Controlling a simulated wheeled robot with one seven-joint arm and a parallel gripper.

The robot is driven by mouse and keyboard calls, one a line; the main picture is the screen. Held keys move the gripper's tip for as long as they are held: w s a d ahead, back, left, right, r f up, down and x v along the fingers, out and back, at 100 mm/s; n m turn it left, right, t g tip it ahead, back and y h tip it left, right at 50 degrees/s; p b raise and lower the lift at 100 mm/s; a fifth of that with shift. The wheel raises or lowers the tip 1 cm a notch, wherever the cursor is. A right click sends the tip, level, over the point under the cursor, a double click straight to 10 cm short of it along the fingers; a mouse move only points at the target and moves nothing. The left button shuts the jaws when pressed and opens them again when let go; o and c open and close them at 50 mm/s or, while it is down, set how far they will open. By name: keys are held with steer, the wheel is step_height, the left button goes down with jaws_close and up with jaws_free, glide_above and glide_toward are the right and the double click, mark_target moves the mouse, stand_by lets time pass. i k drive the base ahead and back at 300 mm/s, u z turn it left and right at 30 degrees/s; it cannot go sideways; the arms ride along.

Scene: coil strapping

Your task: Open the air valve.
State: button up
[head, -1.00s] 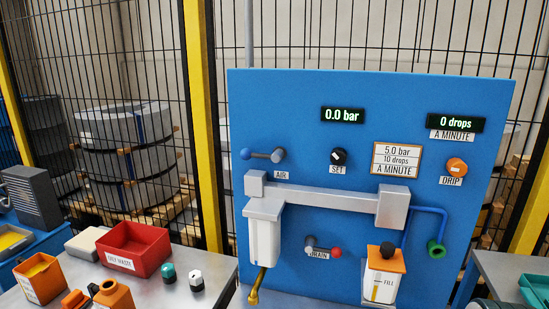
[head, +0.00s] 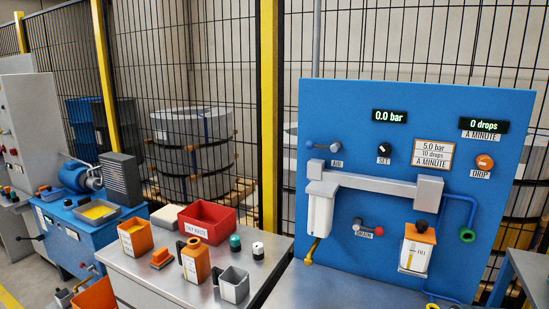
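The air valve (head: 323,145) is a grey lever with a blue knob, on the upper left of the blue panel (head: 420,105), above the label AIR. Its lever lies nearly level, with the blue knob to the left. The pressure display (head: 390,116) reads 0.0 bar, and the drops display (head: 483,125) reads 0 drops a minute. The black SET knob (head: 385,149), the orange DRIP knob (head: 484,162) and the red-ended DRAIN lever (head: 369,228) are on the same panel. My gripper is not in view.
Left of the panel, a metal table (head: 138,268) holds a red bin (head: 207,222), an orange-and-white container (head: 136,238), an orange jug (head: 195,260), a grey cup (head: 234,284) and two small knobbed pieces. A mesh fence with yellow posts (head: 270,120) stands behind.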

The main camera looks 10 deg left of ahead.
mark_target(310, 145)
steer(key=u, duration=0.25)
steer(key=k, duration=0.65)
steer(key=u, duration=1.05)
steer(key=i, duration=1.5)
steer(key=z, duration=0.5)
